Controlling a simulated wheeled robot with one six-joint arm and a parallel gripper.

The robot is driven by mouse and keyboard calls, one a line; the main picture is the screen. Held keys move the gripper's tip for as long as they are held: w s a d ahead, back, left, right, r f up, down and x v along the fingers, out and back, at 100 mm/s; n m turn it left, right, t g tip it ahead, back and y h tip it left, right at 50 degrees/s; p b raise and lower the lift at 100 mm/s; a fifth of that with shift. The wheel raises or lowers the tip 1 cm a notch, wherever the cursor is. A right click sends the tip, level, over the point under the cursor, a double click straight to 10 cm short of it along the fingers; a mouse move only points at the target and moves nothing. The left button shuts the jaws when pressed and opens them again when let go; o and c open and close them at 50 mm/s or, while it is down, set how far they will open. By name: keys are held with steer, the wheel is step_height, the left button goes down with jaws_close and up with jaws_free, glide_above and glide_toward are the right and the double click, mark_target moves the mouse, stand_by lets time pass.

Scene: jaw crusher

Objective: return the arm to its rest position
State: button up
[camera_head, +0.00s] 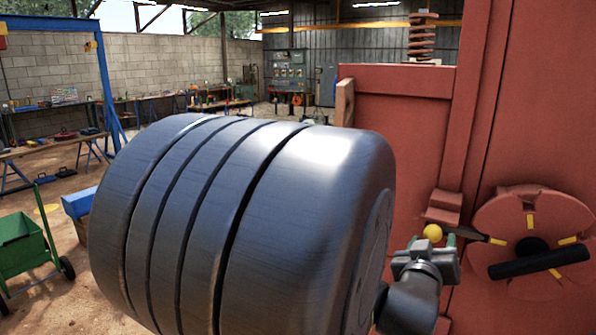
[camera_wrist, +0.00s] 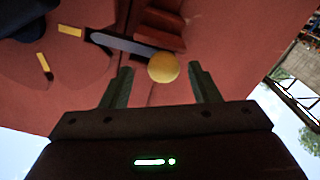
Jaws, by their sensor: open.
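My gripper (camera_head: 433,244) is at the lower right of the head view, in front of the red crusher (camera_head: 400,120). Its two fingers are open and pointing at the machine. A yellow ball knob (camera_head: 432,232) on a dark lever (camera_head: 468,235) shows at the fingertips. In the wrist view the knob (camera_wrist: 163,67) appears between the fingertips, with a gap on each side. Whether it lies between the fingers or just beyond them cannot be told. The lever (camera_wrist: 122,44) runs from the knob to the left there. My dark arm fills the middle of the head view.
A red round plate (camera_head: 530,215) with yellow marks and a black bar (camera_head: 540,262) is right of the gripper. A red block (camera_head: 443,207) sits just above the knob. A green cart (camera_head: 25,245) and workbenches (camera_head: 50,145) stand at left.

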mark_target(426, 236)
steer(key=v, duration=0.9)
steer(key=p+x, duration=0.1)
steer(key=x, duration=1.1)
steer(key=shift+w+r+p, duration=0.15)
steer(key=shift+w+p, duration=0.2)
steer(key=shift+w, duration=0.1)
steer(key=shift+w+a+r+p, duration=0.1)
steer(key=shift+w+a+p, duration=0.1)
steer(key=shift+a+p, duration=0.5)
steer(key=shift+s, duration=0.15)
steer(key=b+v, duration=0.1)
steer(key=v, duration=0.9)
steer(key=shift+s+f, duration=0.25)
steer(key=shift+s, duration=0.05)
steer(key=shift+a+f, duration=0.1)
steer(key=shift+a, duration=0.05)
